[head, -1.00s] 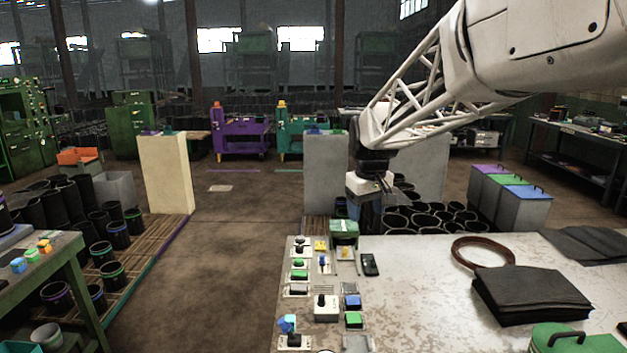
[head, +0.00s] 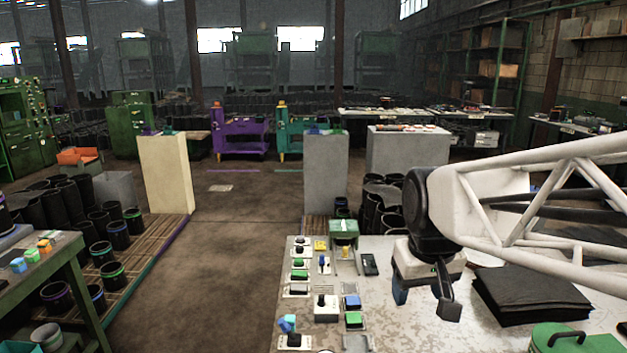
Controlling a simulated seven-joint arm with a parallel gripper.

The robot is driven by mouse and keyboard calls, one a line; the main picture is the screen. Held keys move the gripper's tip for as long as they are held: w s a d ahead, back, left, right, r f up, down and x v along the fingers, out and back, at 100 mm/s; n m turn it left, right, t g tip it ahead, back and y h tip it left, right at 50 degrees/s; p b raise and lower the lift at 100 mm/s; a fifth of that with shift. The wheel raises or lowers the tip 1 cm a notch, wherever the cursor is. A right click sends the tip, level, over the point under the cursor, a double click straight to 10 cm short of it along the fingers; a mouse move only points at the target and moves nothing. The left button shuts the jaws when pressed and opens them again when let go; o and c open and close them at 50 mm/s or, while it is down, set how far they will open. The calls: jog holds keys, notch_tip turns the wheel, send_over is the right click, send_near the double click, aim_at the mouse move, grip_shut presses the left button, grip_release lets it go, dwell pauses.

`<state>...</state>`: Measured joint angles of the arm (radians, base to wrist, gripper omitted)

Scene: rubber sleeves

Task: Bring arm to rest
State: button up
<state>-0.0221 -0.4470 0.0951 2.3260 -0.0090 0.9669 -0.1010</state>
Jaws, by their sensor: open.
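My gripper (head: 423,301) hangs over the worn pale table (head: 400,335), its two fingers pointing down and apart, with nothing between them. The gripper is right of the control panel and left of a stack of black rubber sheets (head: 530,292). I cannot tell its exact height above the table. The brown ring and the lidded bins at the back right are hidden behind my arm.
The control panel at the table's left has several buttons and levers, among them a blue button (head: 352,302) and a green button (head: 353,320). A green box (head: 343,231) stands at its far end. A green lidded case (head: 560,337) is at the front right. Open floor (head: 220,270) lies left.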

jog(key=s+d+f+m, duration=0.1)
jog(key=s+f, duration=0.4)
jog(key=s, duration=0.6)
jog(key=shift+s+m, duration=0.3)
jog(key=shift+s, duration=0.05)
